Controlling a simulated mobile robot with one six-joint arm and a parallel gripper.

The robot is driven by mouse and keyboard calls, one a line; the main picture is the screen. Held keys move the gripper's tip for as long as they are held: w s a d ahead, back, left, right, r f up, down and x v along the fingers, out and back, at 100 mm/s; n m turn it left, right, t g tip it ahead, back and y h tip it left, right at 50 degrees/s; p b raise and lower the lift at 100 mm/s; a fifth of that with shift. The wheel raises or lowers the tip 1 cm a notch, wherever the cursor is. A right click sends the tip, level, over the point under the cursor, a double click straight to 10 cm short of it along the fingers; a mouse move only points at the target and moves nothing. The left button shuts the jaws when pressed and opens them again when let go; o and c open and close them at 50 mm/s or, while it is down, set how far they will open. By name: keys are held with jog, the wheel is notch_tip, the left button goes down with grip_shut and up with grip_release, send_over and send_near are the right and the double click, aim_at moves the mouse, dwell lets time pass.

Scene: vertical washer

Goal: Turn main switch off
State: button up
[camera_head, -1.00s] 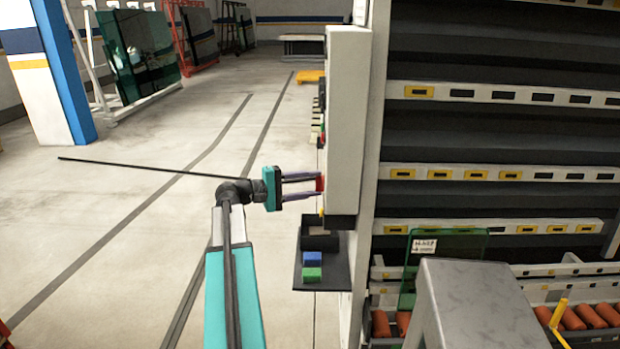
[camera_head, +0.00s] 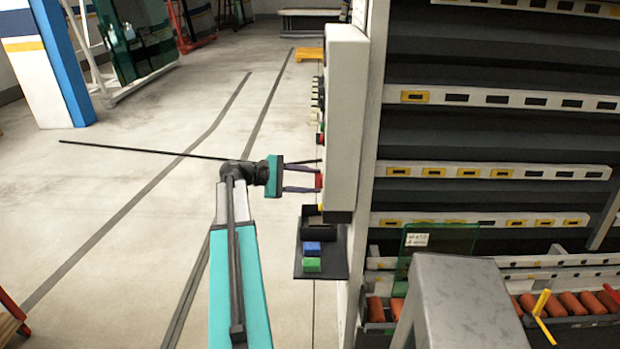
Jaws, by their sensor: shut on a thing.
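The main switch (camera_head: 319,181) is a small red part on the left-facing side of the tall pale control cabinet (camera_head: 347,125), seen edge-on. My gripper (camera_head: 318,175) reaches it from the left, with its two purple fingers on either side of the red part. The fingers are shut on the switch. The switch's face and its exact turn angle are hidden by the edge-on view.
Several other small knobs (camera_head: 318,95) line the same cabinet side farther back. A dark shelf (camera_head: 338,262) below the cabinet holds a blue block (camera_head: 312,248) and a green block (camera_head: 312,265). The washer's racks stand to the right.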

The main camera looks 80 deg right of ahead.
jog(key=shift+d+r, duration=0.1)
dwell(0.3)
jog(key=o, duration=1.1)
jog(key=shift+c, duration=0.2)
jog(key=b+v, duration=0.4)
jog(key=v, duration=0.9)
jog(key=shift+w, duration=0.3)
jog(key=shift+w, duration=0.1)
